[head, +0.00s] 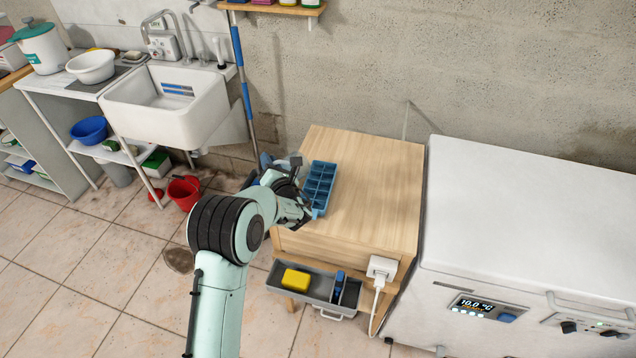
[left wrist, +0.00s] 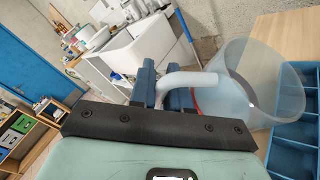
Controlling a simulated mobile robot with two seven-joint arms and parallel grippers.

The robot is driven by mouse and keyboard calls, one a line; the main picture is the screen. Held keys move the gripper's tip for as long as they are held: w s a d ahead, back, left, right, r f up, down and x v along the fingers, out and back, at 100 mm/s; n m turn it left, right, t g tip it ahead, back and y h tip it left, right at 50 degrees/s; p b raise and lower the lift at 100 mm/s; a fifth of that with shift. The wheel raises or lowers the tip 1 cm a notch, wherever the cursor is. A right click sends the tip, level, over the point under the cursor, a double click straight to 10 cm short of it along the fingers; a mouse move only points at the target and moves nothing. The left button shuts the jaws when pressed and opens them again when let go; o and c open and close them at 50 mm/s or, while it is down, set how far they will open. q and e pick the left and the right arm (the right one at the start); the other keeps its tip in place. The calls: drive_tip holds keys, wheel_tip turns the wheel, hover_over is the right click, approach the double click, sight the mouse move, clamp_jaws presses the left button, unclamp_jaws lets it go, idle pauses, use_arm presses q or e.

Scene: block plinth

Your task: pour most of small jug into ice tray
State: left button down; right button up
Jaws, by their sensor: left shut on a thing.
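The small jug (left wrist: 262,88) is a translucent, whitish vessel with a curved handle, at the right of the left wrist view. My left gripper (left wrist: 163,92) has its blue fingers shut on the jug's handle. A reddish edge shows through the jug wall; I cannot tell the liquid level or how far the jug tilts. The blue ice tray (head: 319,186) lies on the wooden cabinet top near its left edge. Part of the tray (left wrist: 296,140) also shows beside and below the jug. In the head view my left gripper (head: 296,182) is just left of the tray, and the jug is not clearly visible.
The wooden cabinet (head: 375,195) has free room right of the tray. Its open drawer (head: 318,292) holds a yellow block (head: 296,280) and a blue item. A white freezer (head: 530,210) stands to the right. A sink (head: 165,105) and red bucket (head: 184,193) are left.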

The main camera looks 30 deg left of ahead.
sight(286, 161)
use_arm(q)
drive_tip(key=shift+w+d+r, duration=0.1)
drive_tip(key=shift+d, duration=0.05)
use_arm(e)
drive_tip(key=shift+w, duration=0.1)
use_arm(q)
drive_tip(key=shift+y, duration=0.3)
use_arm(e)
drive_tip(key=shift+r, duration=0.15)
use_arm(q)
drive_tip(key=shift+w+d+r+m+p, duration=0.1)
drive_tip(key=shift+d+r+m+p, duration=0.15)
drive_tip(key=shift+m, duration=0.45)
use_arm(e)
drive_tip(key=shift+w+r, duration=0.1)
drive_tip(key=shift+r, duration=0.1)
use_arm(q)
drive_tip(key=shift+w+d+m+t+y, duration=0.25)
drive_tip(key=shift+d+m+t+y, duration=0.25)
drive_tip(key=shift+m+y, duration=0.15)
use_arm(e)
drive_tip(key=shift+w+r, duration=0.15)
drive_tip(key=shift+r, duration=0.1)
idle(1.1)
